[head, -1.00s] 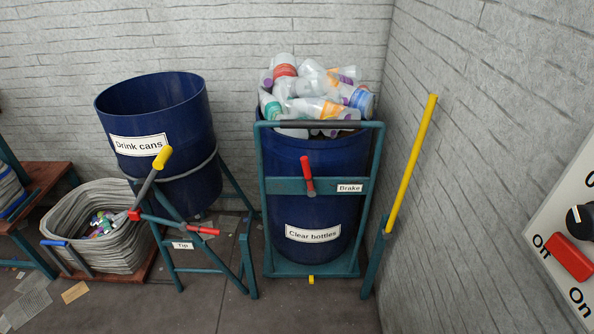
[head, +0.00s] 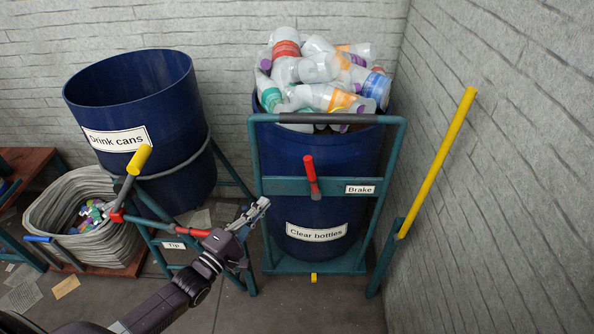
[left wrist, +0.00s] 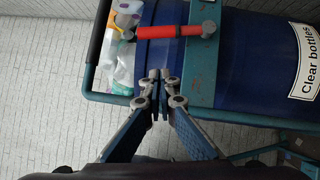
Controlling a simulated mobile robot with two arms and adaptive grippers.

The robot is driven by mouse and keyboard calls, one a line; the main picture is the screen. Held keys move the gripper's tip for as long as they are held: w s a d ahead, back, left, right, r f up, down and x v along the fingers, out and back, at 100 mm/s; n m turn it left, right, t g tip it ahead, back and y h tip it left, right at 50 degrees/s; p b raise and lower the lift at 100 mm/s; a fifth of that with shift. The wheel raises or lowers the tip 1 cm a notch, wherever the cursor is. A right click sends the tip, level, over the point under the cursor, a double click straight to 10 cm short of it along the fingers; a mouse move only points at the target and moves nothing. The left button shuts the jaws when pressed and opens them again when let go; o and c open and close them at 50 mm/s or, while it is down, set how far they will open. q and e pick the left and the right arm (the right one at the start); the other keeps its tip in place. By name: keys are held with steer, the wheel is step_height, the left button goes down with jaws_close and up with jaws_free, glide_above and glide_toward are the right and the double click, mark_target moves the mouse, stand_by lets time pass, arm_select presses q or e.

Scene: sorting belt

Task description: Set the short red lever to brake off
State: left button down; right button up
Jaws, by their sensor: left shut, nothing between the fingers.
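The short red lever (head: 310,172) stands nearly upright on the teal crossbar of the clear bottles trolley (head: 330,187), left of the "Brake" label (head: 360,189). It also shows in the left wrist view (left wrist: 170,32), lying sideways in the picture from a grey pivot. My left gripper (head: 264,202) is shut and empty, in front of the trolley's left post, left of and below the lever. In the left wrist view its closed fingertips (left wrist: 159,75) are apart from the lever in the picture. My right gripper is not in view.
A tilted blue drink cans bin (head: 135,100) stands at left, with a yellow-handled lever (head: 139,160) and another red lever (head: 193,232) by the "Tip" label. Clear bottles (head: 325,80) heap above the trolley's bin. A yellow pole (head: 440,155) stands right, near the wall.

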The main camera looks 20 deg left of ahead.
arm_select(q)
steer(key=b, duration=0.4)
glide_toward(311, 177)
steer(key=w+a+r, duration=0.1)
steer(key=w+a, duration=0.3)
steer(key=w, duration=0.1)
steer(key=shift+w+d+r, duration=0.25)
steer(key=shift+w+d, duration=0.1)
steer(key=shift+d, duration=0.2)
steer(key=shift+w+d+r, duration=0.2)
steer(key=shift+w+d, duration=0.1)
steer(key=shift+d, duration=0.3)
steer(key=shift+w+d+r, duration=0.25)
steer(key=shift+w+d, duration=0.1)
steer(key=shift+d, duration=0.2)
steer(key=shift+r, duration=0.1)
steer(key=shift+d+r+m+g+p, duration=0.2)
steer(key=shift+d+m+g+p, duration=0.15)
steer(key=shift+p, duration=0.25)
